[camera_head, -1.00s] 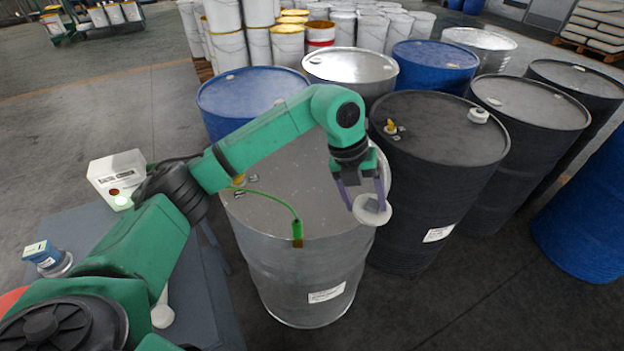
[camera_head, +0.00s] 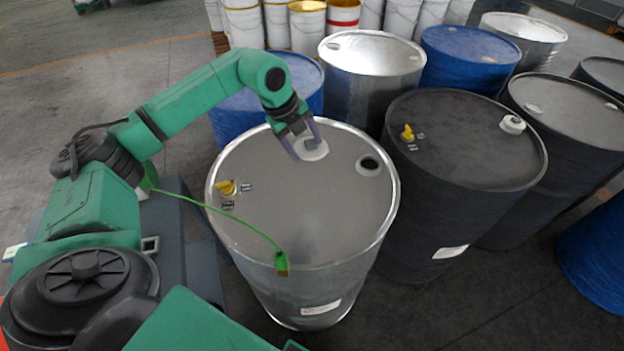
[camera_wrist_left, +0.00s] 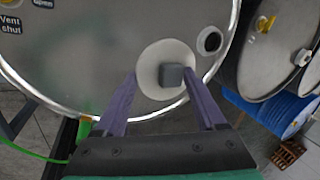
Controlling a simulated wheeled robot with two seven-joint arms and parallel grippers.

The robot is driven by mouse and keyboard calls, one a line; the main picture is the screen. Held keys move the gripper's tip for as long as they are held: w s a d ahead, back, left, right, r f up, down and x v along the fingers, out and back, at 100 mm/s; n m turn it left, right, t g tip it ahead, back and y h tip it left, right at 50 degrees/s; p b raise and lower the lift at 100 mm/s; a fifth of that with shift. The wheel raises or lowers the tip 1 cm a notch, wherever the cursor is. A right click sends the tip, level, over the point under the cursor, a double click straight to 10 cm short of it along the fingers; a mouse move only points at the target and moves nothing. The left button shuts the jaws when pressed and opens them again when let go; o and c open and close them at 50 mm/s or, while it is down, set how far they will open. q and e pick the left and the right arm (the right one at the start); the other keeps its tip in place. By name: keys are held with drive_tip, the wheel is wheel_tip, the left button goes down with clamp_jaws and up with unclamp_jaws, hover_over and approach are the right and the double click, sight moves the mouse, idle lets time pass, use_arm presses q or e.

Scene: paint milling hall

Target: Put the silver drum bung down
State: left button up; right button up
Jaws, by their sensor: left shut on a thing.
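The silver drum bung (camera_head: 318,152) is a pale round disc with a grey square knob. My left gripper (camera_head: 304,144) is shut on it, over the far part of the silver drum's lid (camera_head: 290,205). In the left wrist view the bung (camera_wrist_left: 150,72) shows between the purple fingers of my left gripper (camera_wrist_left: 165,85). Whether the bung touches the lid or hangs just above it I cannot tell. The drum's open bung hole (camera_head: 369,165) lies to the right of the bung, uncovered. My right gripper is not in view.
A yellow fitting (camera_head: 226,187) stands at the lid's left. A green cable with a clip (camera_head: 282,263) hangs over the near rim. A black drum (camera_head: 465,140) with a white bung stands close right; blue drums and white pails stand behind. The lid's middle is clear.

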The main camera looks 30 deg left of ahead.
use_arm(q)
drive_tip(key=f+p, duration=0.1)
drive_tip(key=f, duration=0.3)
drive_tip(key=f+p, duration=0.1)
drive_tip(key=f, duration=0.4)
drive_tip(key=f+p, duration=0.1)
drive_tip(key=f, duration=0.4)
drive_tip(key=shift+s+f, duration=0.2)
drive_tip(key=shift+s, duration=0.2)
drive_tip(key=shift+s+a+f, duration=0.1)
drive_tip(key=shift+f, duration=0.3)
drive_tip(key=o, duration=1.3)
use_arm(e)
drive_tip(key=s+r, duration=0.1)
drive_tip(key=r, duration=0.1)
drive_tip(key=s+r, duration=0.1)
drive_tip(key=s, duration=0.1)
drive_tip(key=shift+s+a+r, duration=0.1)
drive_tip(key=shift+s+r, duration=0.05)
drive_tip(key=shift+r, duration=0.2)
use_arm(q)
drive_tip(key=shift+s+f, duration=0.15)
